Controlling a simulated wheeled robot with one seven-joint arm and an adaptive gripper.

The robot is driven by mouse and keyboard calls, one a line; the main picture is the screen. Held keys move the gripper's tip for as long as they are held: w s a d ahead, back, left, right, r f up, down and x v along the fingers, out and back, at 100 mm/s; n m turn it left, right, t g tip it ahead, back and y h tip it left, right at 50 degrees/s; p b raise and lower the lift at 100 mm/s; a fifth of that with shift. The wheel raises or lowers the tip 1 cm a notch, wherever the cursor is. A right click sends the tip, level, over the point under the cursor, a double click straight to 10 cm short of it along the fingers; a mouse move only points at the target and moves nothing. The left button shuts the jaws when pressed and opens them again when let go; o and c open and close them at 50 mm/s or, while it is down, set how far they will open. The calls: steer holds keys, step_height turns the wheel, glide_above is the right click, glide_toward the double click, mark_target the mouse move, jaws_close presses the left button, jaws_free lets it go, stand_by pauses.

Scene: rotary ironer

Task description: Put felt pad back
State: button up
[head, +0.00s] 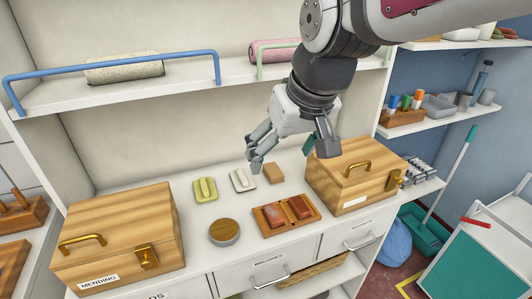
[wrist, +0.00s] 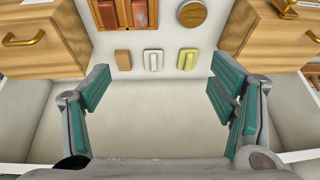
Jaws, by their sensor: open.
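Three small pieces lie in a row on the white counter: a yellow-green pad with a raised grip (head: 205,190), a white pad with a raised grip (head: 243,180) and a plain tan block (head: 273,173). I cannot tell for sure which one is the felt pad. In the wrist view the tan block (wrist: 123,60), white pad (wrist: 153,60) and yellow-green pad (wrist: 187,60) lie beyond my fingertips. My gripper (head: 290,152) is open and empty above the back of the counter; its teal fingers also show spread wide in the wrist view (wrist: 158,92).
A wooden tray (head: 262,221) holds two reddish-brown blocks, beside a round wooden-topped tin (head: 224,231). Closed wooden boxes stand left, labelled MENDING (head: 118,232), and right (head: 352,172). A shelf with a blue rail (head: 110,66) hangs above. Counter between pads and back wall is clear.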

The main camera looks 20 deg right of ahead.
steer(key=s, duration=1.1)
steer(key=shift+s+d+f+h, duration=0.2)
steer(key=shift+d+f+h, duration=0.05)
steer(key=shift+d+h, duration=0.1)
stand_by(0.5)
